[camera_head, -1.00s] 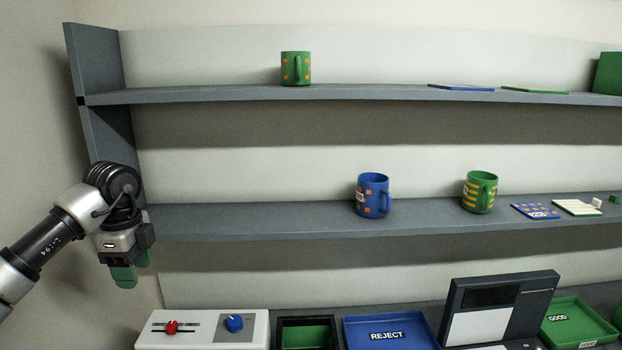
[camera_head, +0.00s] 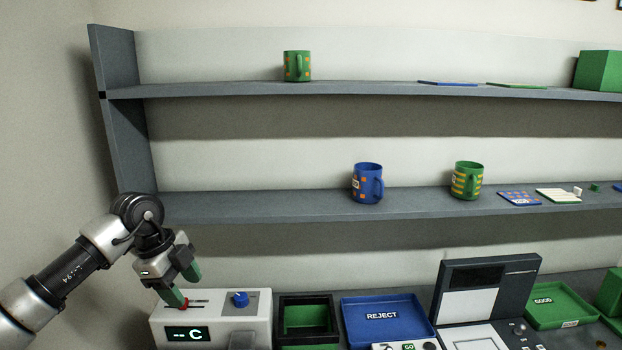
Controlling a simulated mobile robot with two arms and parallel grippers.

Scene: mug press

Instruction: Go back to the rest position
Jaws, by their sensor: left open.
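My left gripper (camera_head: 184,287) is at the lower left, pointing down with green fingertips apart. It hangs over the left part of the white control box (camera_head: 200,318), close to its red slider knob (camera_head: 172,305), which the fingers partly hide. I cannot tell whether a fingertip touches the knob. Nothing shows between the fingers. The box also has a blue knob (camera_head: 240,299) and a display reading "-- C". My right gripper is not in view.
A blue mug (camera_head: 366,184) and a green-and-yellow mug (camera_head: 466,181) stand on the lower shelf (camera_head: 260,207); a green mug (camera_head: 297,66) stands above. A blue REJECT tray (camera_head: 400,311), dark bin (camera_head: 308,303), grey machine (camera_head: 485,290) and green GOOD tray (camera_head: 556,305) line the counter.

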